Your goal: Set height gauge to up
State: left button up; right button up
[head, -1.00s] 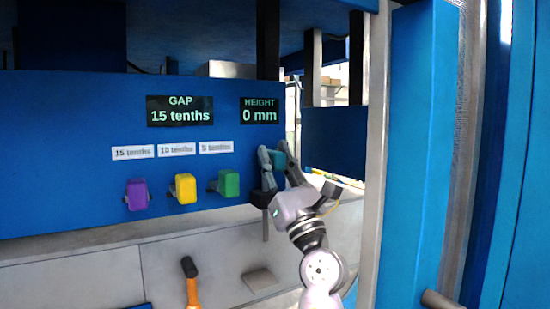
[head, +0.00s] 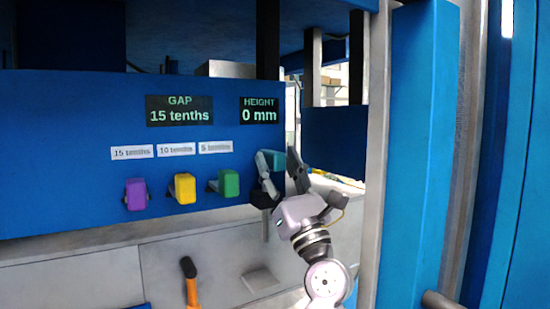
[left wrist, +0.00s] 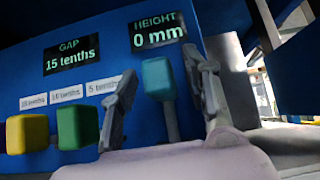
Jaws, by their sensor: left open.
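The height gauge display (head: 259,110) reads "HEIGHT 0 mm" on the blue panel; it also shows in the left wrist view (left wrist: 157,34). Below it is a teal knob on a lever (head: 275,160), which stands upright in the left wrist view (left wrist: 159,80). My left gripper (head: 280,163) is open, with one finger on each side of the teal knob. In the left wrist view gaps show between the knob and both fingers (left wrist: 160,90). My right gripper is not in view.
Left of the lever are a green knob (head: 229,183), a yellow knob (head: 185,188) and a purple knob (head: 136,194). The gap display (head: 180,111) reads 15 tenths. An orange-handled lever (head: 191,285) stands below. A blue post (head: 420,150) rises at the right.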

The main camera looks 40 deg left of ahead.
pick_arm(q)
jog(key=v, duration=1)
